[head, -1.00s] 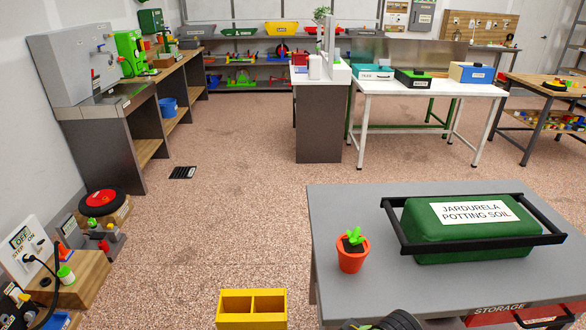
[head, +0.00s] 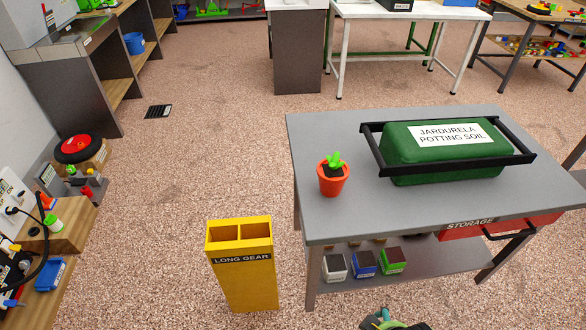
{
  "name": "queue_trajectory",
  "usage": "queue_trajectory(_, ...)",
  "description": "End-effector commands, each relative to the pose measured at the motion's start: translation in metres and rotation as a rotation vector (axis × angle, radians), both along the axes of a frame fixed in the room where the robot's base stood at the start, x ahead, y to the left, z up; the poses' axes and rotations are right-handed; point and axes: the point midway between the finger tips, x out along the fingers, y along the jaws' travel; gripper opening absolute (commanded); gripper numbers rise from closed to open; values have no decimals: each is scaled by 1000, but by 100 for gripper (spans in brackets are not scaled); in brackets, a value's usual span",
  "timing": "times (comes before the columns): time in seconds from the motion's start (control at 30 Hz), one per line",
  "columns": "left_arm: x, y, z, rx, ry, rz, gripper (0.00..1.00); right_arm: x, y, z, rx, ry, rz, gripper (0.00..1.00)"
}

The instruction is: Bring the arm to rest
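A grey workbench (head: 340,225) stands at the right. A green bag of potting soil (head: 405,165) lies on it within a black frame (head: 522,158). An orange pot (head: 333,182) with a small green plant stands near the bench's left edge.
A yellow two-compartment box (head: 243,285) marked LONG GEAR stands left of the bench. Floor (head: 210,165) is open at centre-left.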

Motion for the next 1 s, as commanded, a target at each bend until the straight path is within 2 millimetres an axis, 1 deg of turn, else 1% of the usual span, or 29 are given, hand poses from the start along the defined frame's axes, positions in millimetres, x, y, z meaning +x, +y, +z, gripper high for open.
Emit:
queue_trajectory(0.03, -1, 0, 0, 0, 1, 0, 62, 0, 1, -13, 0, 10, 0, 100)
queue_trajectory(0.17, -1, 0, 0, 1, 3, 0, 62, 1, 1, -47, 0, 26, 2, 100)
queue_trajectory(0.27, -3, 1, 0, 1, 5, 0, 62, -3, 2, -81, -1, 44, 6, 100)
queue_trajectory(0.37, -4, 1, 0, 2, 8, 0, 62, -12, 1, -123, -2, 65, 9, 100)
queue_trajectory(0.4, -5, 1, 0, 2, 8, 0, 62, -17, 1, -142, -3, 74, 11, 100)
queue_trajectory(0.43, -5, 1, -1, 2, 9, 0, 62, -22, 0, -156, -5, 82, 12, 100)
queue_trajectory(0.5, -5, 1, 0, 2, 10, 0, 62, -36, -2, -187, -6, 98, 15, 100)
queue_trajectory(0.57, -6, 1, 0, 2, 10, 0, 62, -51, -4, -212, -8, 112, 17, 100)
queue_trajectory(0.6, -6, 1, 0, 2, 10, 0, 62, -62, -6, -227, -9, 120, 20, 100)
queue_trajectory(0.67, -6, 1, 0, 2, 10, 0, 62, -80, -9, -249, -10, 134, 23, 100)
queue_trajectory(0.7, -6, 1, 0, 2, 10, 0, 62, -93, -11, -261, -12, 143, 26, 100)
queue_trajectory(0.77, -6, 1, 0, 2, 10, 0, 62, -112, -14, -278, -14, 156, 29, 100)
queue_trajectory(0.8, -6, 1, 0, 2, 10, 0, 62, -125, -17, -287, -14, 163, 31, 100)
queue_trajectory(0.83, -6, 1, 0, 2, 10, 0, 62, -134, -18, -293, -16, 168, 32, 100)
queue_trajectory(0.9, -6, 1, 0, 2, 10, 0, 62, -153, -22, -304, -17, 178, 35, 100)
queue_trajectory(1.0, -6, 1, 0, 2, 10, 0, 62, -173, -26, -312, -19, 188, 37, 100)
